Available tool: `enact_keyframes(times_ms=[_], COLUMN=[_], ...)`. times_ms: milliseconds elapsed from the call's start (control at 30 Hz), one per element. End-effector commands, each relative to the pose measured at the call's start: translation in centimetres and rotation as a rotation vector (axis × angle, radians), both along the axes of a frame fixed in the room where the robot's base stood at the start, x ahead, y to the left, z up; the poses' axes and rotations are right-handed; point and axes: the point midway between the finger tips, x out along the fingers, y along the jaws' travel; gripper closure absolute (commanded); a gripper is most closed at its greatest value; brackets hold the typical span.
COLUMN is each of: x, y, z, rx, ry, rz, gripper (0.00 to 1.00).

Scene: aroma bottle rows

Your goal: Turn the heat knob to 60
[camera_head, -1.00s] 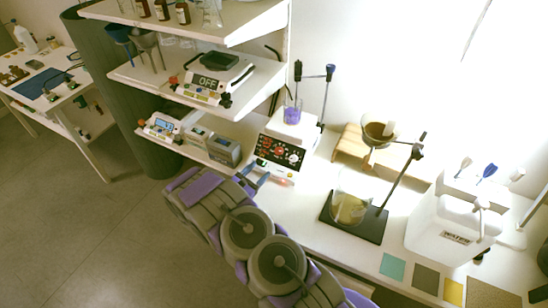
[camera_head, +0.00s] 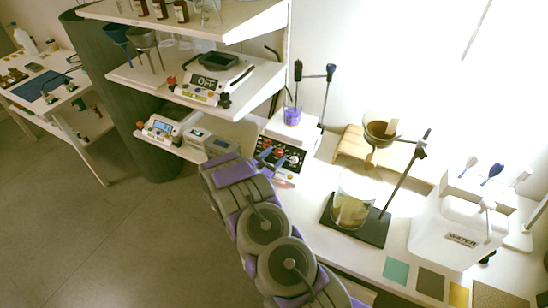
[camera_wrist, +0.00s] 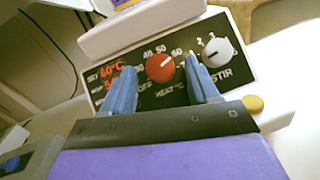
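The hotplate stirrer (camera_head: 300,131) stands on the bench with a beaker of purple liquid (camera_head: 292,116) on top. In the wrist view its black panel (camera_wrist: 150,98) fills the upper middle. The red heat knob (camera_wrist: 160,68) has a dial scale around it, with its pale mark towards the upper right. The red SET display (camera_wrist: 111,70) reads 60°C; the line below is partly hidden by a finger. My gripper (camera_wrist: 160,72) is open, its blue fingers apart, left and right of the heat knob. I cannot tell whether they touch it. It also shows before the panel in the head view (camera_head: 271,160).
A white stir knob (camera_wrist: 216,52) sits close to my right finger. A ring stand with a beaker (camera_head: 352,203) and a white water container (camera_head: 453,232) stand to the right. Shelves with a scale (camera_head: 212,80) and small instruments (camera_head: 163,130) are on the left.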

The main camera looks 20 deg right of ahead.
Motion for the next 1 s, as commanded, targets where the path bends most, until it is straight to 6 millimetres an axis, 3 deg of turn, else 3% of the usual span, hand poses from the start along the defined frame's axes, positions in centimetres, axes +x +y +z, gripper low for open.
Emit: enact_keyframes(times_ms=[67,567,1000], x=[0.0,0.02,0.18], y=[0.02,0.06,-0.11], z=[0.0,0.01,0.44], rx=[0.0,0.0,-0.028], ry=[0.0,0.0,0.028], rz=[0.0,0.001,0.035], gripper=[0.47,0.95,0.96])
